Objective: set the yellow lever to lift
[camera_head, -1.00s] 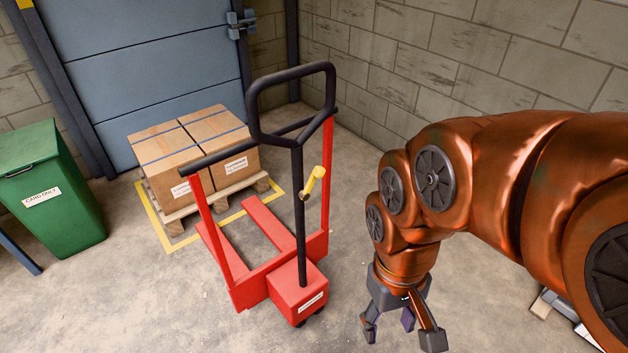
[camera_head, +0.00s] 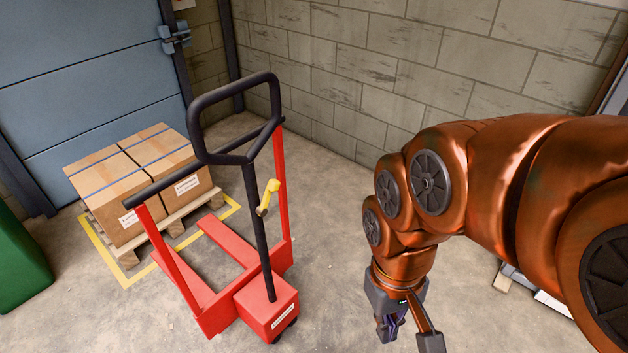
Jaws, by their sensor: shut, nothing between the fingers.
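The yellow lever (camera_head: 268,197) sits on the black shaft of the red pallet truck (camera_head: 268,304), below the black loop handle (camera_head: 236,118). Its upper end leans up and to the right of the shaft. Any position marks on it are too small to read. My gripper (camera_head: 408,338) hangs at the bottom of the view, to the right of the truck and well apart from the lever. It points down, is shut and holds nothing. Its fingertips are partly cut off by the lower picture edge.
Cardboard boxes (camera_head: 137,182) stand on a wooden pallet (camera_head: 181,218) inside a yellow floor outline, behind the truck's forks. A green bin (camera_head: 20,262) is at the left edge. A block wall (camera_head: 400,75) closes the back right. Bare floor lies between truck and gripper.

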